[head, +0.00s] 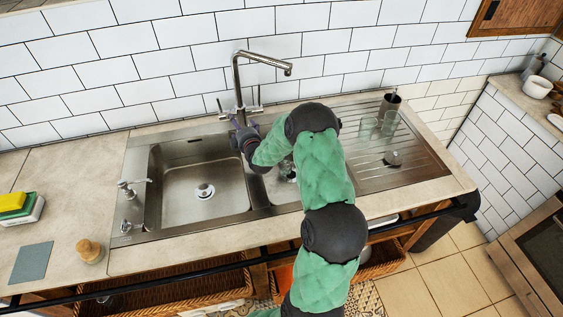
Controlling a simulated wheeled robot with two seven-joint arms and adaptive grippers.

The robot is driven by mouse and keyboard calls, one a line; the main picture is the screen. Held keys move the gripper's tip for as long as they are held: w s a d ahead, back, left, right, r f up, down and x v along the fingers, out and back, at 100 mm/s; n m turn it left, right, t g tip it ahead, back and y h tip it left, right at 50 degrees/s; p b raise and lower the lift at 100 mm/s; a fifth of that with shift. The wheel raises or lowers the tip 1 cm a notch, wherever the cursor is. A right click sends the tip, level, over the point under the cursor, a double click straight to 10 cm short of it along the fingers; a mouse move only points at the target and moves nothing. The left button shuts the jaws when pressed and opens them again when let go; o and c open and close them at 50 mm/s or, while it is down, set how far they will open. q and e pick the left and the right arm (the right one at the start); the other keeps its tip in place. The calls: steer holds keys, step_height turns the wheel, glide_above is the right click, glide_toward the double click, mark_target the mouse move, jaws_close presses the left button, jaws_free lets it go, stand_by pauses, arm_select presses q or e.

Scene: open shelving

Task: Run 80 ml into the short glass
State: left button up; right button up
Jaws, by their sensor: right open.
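The tall metal tap (238,85) stands behind the sink, its spout reaching right over the small basin. It has a lever on each side of its base. My right gripper (233,121) is open beside the tap's base, close to the left lever (220,106); I cannot tell whether it touches. Two clear greenish glasses, one on the left (368,128) and one on the right (390,122), stand on the drainer at the right. I cannot tell which is the short glass. My right arm hides much of the small basin (270,190). My left gripper is not in view.
The large basin (200,175) is empty. A metal utensil cup (390,103) stands behind the glasses on the ribbed drainer (415,165). Sponges (20,207), a grey cloth (32,262) and a wooden brush (89,251) lie on the left counter. A black rail runs along the front.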

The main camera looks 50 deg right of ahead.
steer(key=d+f+m+g+y, duration=0.2)
steer(key=d+f+m+g, duration=0.3)
steer(key=m, duration=0.5)
steer(key=m+g+y+b, duration=0.1)
steer(key=m+g+y, duration=0.6)
steer(key=m, duration=1.9)
glide_toward(285, 162)
steer(key=shift+s+a+f+g+h, duration=0.2)
steer(key=shift+s+a+f, duration=0.1)
steer(key=shift+a+f, duration=0.25)
steer(key=shift+s+a+f+g+h, duration=0.1)
steer(key=shift+s+a+f+g, duration=0.15)
steer(key=shift+a+f, duration=0.3)
steer(key=f, duration=0.1)
steer(key=f+b, duration=0.1)
steer(key=f, duration=0.1)
steer(key=w+a+f, duration=0.1)
steer(key=shift+w+f+b, duration=0.1)
steer(key=shift+f+b, duration=0.25)
steer(key=shift+f, duration=0.05)
steer(key=shift+r, duration=0.1)
steer(key=c, duration=1.6)
steer(key=shift+r, duration=0.15)
